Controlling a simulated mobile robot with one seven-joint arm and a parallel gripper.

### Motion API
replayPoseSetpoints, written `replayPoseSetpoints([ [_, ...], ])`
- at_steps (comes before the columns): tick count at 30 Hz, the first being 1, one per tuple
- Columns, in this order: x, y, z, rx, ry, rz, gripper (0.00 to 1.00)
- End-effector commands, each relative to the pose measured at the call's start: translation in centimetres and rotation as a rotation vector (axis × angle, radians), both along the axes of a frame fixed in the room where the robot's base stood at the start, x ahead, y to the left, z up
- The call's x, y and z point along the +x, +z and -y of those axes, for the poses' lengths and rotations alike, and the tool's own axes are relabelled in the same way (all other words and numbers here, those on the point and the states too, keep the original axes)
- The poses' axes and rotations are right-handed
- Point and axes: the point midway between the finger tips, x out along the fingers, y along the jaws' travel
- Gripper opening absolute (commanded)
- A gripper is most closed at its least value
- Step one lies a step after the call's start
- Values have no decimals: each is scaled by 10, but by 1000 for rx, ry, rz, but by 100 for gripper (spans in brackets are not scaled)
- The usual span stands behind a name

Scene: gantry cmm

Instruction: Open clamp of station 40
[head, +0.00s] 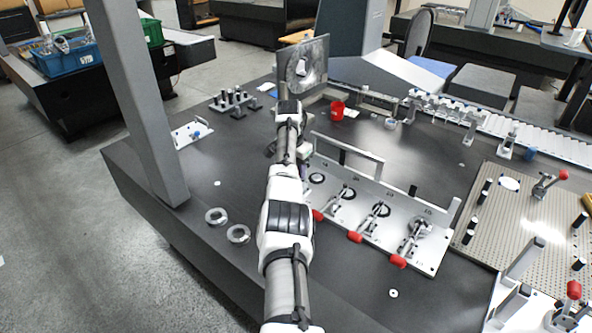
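A light metal fixture plate (425,258) lies on the dark table right of my arm, with a row of stations. Its printed numbers are too small to read surely; the rightmost looks like 40. The clamp at that right end (413,238) reaches over a round part, and its red-tipped handle (398,262) lies low toward the plate's front edge. Two more clamps (346,193) (379,211) to the left also have low red handles. My gripper (304,152) is past the plate's left end, far from the right-end clamp. My arm largely hides it, and its fingers cannot be made out.
A raised metal bar (347,145) runs behind the stations. A perforated plate (520,222) with posts and another red-handled clamp (548,184) is on the right. Two metal rings (238,234) (216,216) lie left of my arm. A grey column (140,100) rises at the left.

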Motion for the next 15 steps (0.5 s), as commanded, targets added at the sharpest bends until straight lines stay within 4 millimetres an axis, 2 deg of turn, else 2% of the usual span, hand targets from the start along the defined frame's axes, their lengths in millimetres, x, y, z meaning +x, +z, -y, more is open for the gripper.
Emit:
replayPoseSetpoints([
  [15,-2,0,-1,32,-2,-42,0],
])
